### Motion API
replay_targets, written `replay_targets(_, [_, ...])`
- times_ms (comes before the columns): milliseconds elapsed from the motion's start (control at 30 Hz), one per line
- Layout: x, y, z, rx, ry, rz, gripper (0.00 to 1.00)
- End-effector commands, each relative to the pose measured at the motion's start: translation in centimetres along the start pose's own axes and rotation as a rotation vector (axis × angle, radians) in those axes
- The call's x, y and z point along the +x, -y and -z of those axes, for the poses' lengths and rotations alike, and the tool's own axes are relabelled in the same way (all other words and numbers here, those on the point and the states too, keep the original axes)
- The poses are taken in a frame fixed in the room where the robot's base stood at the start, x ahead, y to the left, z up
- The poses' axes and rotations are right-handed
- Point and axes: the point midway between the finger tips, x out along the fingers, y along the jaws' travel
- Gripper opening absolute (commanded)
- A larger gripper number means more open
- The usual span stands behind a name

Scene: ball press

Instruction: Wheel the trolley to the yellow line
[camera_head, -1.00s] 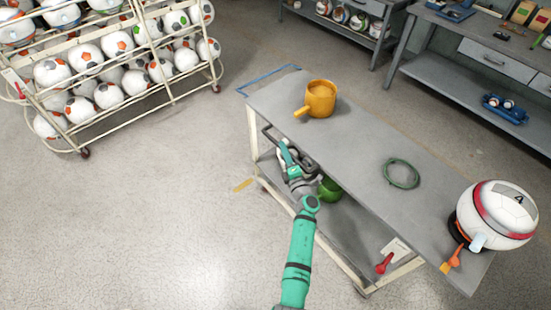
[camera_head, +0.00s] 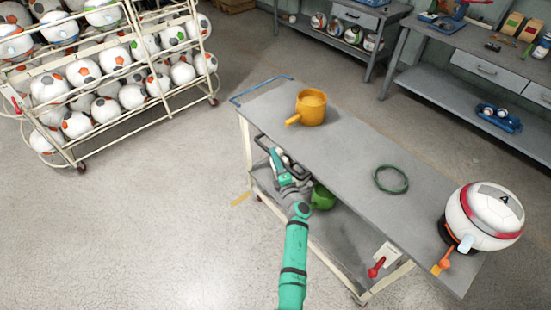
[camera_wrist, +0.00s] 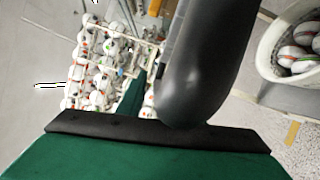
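The trolley is grey-topped (camera_head: 345,150) with pale legs and a lower shelf, standing diagonally in the head view. My gripper (camera_head: 282,165) is at that end, at or just beside the handle; the arm hides part of the contact. In the wrist view, a dark rounded bar (camera_wrist: 200,65) fills the middle, close over a black finger edge (camera_wrist: 150,130). The other finger is not clear, so I cannot tell whether the grip is closed.
On the trolley top are an orange pot (camera_head: 311,107), a green ring (camera_head: 390,179) and a white-and-red ball press (camera_head: 485,215). A green object (camera_head: 323,196) sits below. A ball rack (camera_head: 110,95) stands left, workbenches (camera_head: 480,65) behind. Floor at lower left is clear.

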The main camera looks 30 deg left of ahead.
Motion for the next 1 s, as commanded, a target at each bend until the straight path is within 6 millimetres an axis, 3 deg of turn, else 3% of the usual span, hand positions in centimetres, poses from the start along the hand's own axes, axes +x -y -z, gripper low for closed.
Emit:
replay_targets(333, [-1.2,0.0,-0.2,-0.001,0.003,0.0,0.33])
replay_targets(800, [-9.0,0.0,-0.1,0.001,0.002,0.0,0.33])
replay_targets(1000, [-10.6,0.0,0.0,0.0,0.001,0.0,0.33])
